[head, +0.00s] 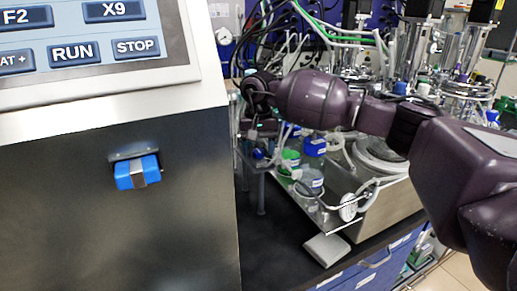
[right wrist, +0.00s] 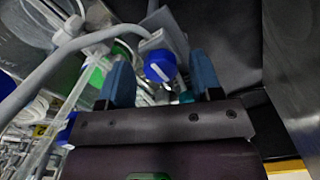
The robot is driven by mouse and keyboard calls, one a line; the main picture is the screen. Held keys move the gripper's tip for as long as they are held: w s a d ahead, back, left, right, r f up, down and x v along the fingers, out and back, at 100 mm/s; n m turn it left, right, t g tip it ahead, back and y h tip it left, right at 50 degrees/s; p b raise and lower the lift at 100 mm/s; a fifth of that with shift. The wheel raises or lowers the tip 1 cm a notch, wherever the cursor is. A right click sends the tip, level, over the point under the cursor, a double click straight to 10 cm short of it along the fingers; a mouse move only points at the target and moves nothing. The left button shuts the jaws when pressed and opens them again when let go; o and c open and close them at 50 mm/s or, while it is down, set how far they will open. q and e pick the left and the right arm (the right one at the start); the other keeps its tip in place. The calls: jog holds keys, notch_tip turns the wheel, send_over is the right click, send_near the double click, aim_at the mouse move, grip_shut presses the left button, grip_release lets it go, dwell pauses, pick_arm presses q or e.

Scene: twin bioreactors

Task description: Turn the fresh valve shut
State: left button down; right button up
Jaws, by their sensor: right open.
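A small blue knob (right wrist: 159,66) with a white label-like patch shows between the fingers of my right gripper (right wrist: 162,80) in the right wrist view. It sits by a grey block and looks like a valve, but I cannot read a name on it. The two blue-grey fingers are apart, one on each side of the knob, and I cannot tell if either touches it. In the head view my right gripper (head: 257,143) is beside the dark cabinet's right edge, partly dark and hard to make out. My left gripper is not in view.
A dark cabinet (head: 90,225) with a button panel (head: 90,35) fills the left, with a blue latch-like part (head: 138,172) on its front. Capped bottles (head: 312,178), tubing and a metal tray stand under my right arm. A grey hose (right wrist: 45,70) crosses the wrist view.

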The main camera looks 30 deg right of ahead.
jog(key=shift+f, duration=0.3)
jog(key=c, duration=0.9)
